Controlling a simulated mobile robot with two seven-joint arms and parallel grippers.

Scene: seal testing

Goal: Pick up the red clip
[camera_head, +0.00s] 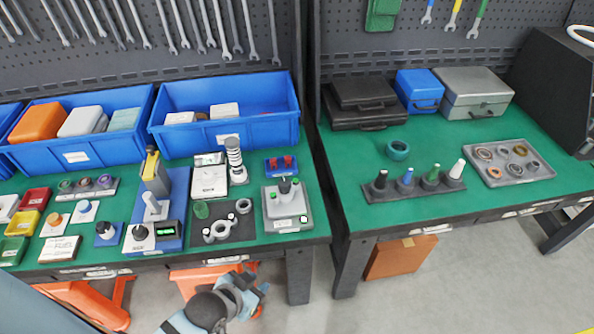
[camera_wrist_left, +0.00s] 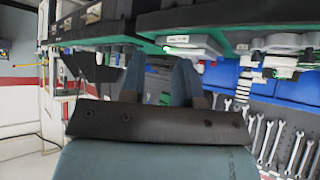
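Two small red pieces, which look like the red clips (camera_head: 281,162), sit in a small blue holder (camera_head: 272,173) near the right end of the left green workbench. My left gripper (camera_head: 259,296) is low in front of that bench, below its front edge and well apart from the clips. In the left wrist view its two fingers (camera_wrist_left: 159,78) stand apart with nothing seen between them. I cannot make out the clips in that wrist view. My right gripper is not in view.
A grey device (camera_head: 288,222) stands just in front of the blue holder. A blue bin (camera_head: 228,137) stands behind. A gap separates this bench from the right bench (camera_head: 450,210).

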